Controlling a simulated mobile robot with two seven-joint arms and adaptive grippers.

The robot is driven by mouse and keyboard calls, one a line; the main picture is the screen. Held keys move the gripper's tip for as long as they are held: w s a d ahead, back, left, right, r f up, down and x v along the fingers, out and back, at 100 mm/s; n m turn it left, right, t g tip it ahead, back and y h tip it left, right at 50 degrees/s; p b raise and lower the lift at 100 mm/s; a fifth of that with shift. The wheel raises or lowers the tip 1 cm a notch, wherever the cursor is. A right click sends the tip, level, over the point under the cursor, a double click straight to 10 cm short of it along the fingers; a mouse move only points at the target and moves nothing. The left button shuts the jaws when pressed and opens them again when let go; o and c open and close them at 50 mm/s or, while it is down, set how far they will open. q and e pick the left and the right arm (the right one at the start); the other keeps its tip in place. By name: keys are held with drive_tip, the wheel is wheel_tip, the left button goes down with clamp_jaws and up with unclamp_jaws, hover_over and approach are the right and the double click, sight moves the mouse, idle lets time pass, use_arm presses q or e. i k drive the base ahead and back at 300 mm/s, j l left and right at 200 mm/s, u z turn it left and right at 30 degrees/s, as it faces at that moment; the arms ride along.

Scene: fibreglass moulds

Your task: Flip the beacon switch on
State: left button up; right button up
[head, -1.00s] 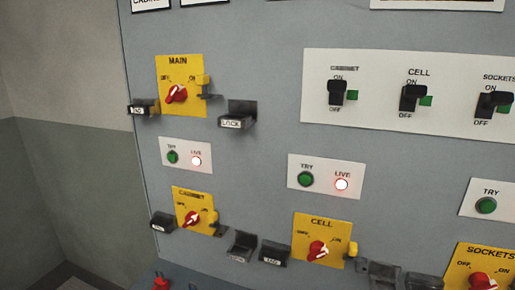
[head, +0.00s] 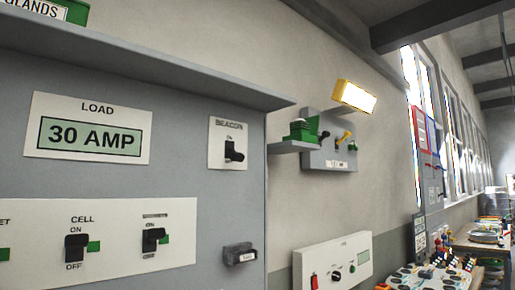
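The beacon switch (head: 234,152) is a black lever on a small white plate (head: 219,131) labelled BEACON. It is at the upper right of the grey cabinet front (head: 190,110), right of the LOAD display. The lever's handle juts out toward the lower right. I cannot clearly tell from this angle whether it is on or off, and small lettering on the plate is unreadable. Neither of my grippers is in view.
The LOAD display (head: 88,135) reads 30 AMP. Below it a white plate (head: 110,216) carries black switches, one labelled CELL. A dark block (head: 239,254) juts out below the beacon plate. Beyond the cabinet are a yellow-framed bright lamp (head: 354,97) and a white panel (head: 332,268).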

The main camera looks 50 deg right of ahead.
sight(236, 156)
drive_tip(key=z, duration=1.45)
